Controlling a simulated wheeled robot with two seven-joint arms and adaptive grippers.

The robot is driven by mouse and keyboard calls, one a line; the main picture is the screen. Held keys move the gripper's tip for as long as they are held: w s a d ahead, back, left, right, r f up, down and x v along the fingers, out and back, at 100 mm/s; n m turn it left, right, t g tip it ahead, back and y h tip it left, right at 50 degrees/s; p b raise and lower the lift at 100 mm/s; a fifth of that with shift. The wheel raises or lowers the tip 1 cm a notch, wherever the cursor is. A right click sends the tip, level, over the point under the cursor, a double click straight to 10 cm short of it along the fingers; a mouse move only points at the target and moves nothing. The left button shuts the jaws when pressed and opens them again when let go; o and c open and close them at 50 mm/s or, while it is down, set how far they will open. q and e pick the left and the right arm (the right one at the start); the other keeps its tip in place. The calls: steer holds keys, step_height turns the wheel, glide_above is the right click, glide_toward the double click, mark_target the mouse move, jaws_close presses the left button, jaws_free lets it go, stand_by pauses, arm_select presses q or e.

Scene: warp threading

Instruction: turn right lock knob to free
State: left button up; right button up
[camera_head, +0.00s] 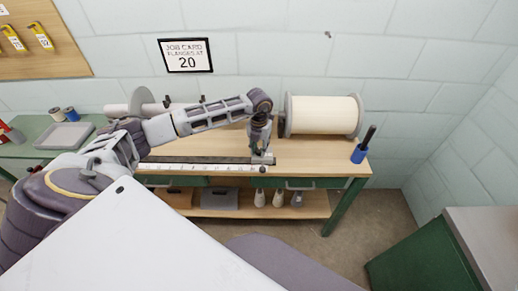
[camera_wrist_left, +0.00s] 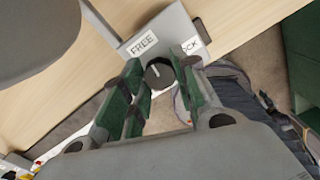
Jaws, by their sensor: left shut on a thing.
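The right lock knob (camera_wrist_left: 159,75) is a dark round knob with a pale mark, on a grey plate in the left wrist view. The plate carries a FREE label (camera_wrist_left: 143,43) at upper left of the knob and a partly hidden LOCK label (camera_wrist_left: 190,46) at upper right. The pale mark seems to lean toward FREE, but it is small. My left gripper (camera_wrist_left: 158,72) is shut on the knob, one green finger on each side. In the head view my left gripper (camera_head: 261,140) points down at the rail's right end. My right gripper is not in view.
A wooden bench (camera_head: 310,158) carries a long ruled rail (camera_head: 200,167). A large cream roll (camera_head: 322,115) stands behind, right of my gripper. A blue cup (camera_head: 359,154) with a dark tool stands at the right edge. Several bottles sit on the lower shelf.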

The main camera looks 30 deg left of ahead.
mark_target(259, 150)
arm_select(q)
steer(key=shift+n, duration=0.8)
steer(key=o, duration=1)
steer(key=shift+o, duration=0.2)
steer(key=shift+r, duration=0.1)
step_height(259, 150, up, 12)
stand_by(0.5)
